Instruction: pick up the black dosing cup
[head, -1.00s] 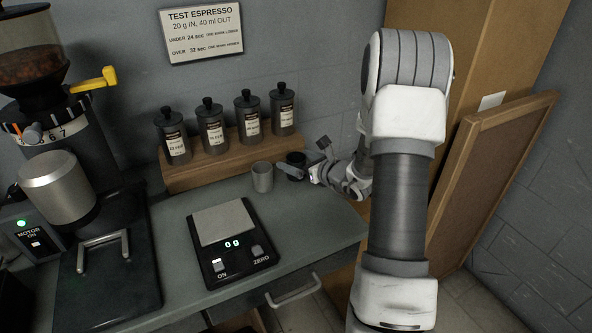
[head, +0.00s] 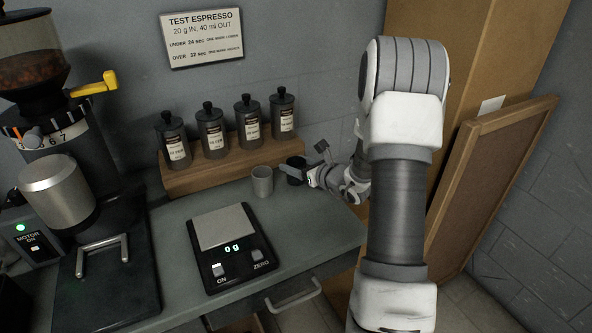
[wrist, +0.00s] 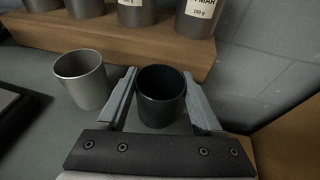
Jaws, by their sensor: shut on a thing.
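The black dosing cup (wrist: 161,100) stands upright between the two fingers of my gripper (wrist: 163,98) in the wrist view. The fingers are shut on its sides. In the head view the cup (head: 294,176) is at the right end of the counter, partly hidden by my gripper (head: 300,168). I cannot tell whether its base is touching the counter.
A grey metal cup (wrist: 83,78) stands close to the left of the black cup. A wooden rack (head: 215,168) with several labelled canisters is behind. A scale (head: 232,262) reading 0 g is to the front left. A cardboard box (head: 480,50) rises at the right.

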